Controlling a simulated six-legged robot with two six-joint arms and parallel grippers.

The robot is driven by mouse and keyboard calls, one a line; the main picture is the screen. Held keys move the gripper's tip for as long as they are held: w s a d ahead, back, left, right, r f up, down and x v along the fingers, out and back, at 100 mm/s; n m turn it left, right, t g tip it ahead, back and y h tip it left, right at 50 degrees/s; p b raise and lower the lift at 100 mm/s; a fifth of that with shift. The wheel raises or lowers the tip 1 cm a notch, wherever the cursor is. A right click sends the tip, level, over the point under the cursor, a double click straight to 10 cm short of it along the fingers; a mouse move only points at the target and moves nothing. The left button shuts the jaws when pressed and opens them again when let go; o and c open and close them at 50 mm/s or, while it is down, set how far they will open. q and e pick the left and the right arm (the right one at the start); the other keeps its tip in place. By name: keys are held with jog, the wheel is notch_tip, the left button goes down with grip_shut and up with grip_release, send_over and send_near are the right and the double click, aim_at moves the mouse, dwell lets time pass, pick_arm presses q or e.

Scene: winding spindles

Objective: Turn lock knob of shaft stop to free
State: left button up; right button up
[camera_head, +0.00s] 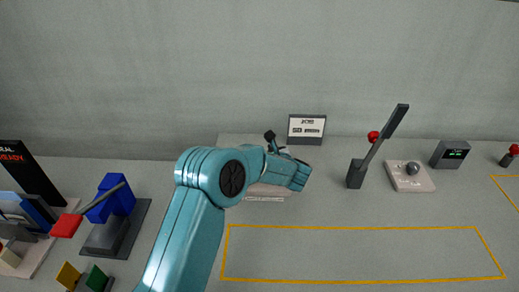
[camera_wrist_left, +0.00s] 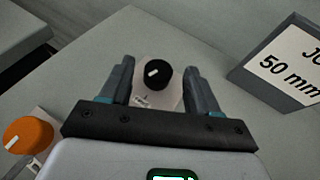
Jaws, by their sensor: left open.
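In the left wrist view a round black knob (camera_wrist_left: 154,75) with a white pointer line sits on a pale plate (camera_wrist_left: 170,98) with a label too small to read. My left gripper (camera_wrist_left: 158,68) is open, with one finger on each side of the knob; I cannot tell whether either finger touches it. An orange knob (camera_wrist_left: 28,135) with a white mark is at the lower left of that view. In the head view my left gripper (camera_head: 299,174) is over a pale base (camera_head: 266,197), and my arm hides most of it. My right gripper is not in view.
A job sign (camera_head: 306,129) reading 50 mm stands close behind. A blue device (camera_head: 112,200) stands left. The yellow-outlined area (camera_head: 360,227) is empty.

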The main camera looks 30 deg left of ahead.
pick_arm(q)
jog(key=shift+x, duration=1.4)
jog(key=shift+s, duration=0.1)
jog(key=shift+r, duration=0.1)
jog(key=c, duration=1)
jog(key=shift+o, duration=0.2)
jog(key=shift+n+g+y, duration=0.5)
jog(key=shift+n+g, duration=0.2)
jog(key=shift+n, duration=0.1)
jog(key=shift+n+g+y+b, duration=0.3)
jog(key=shift+n+g, duration=0.5)
jog(key=shift+g, duration=0.2)
jog(key=o, duration=1)
jog(key=shift+c, duration=0.2)
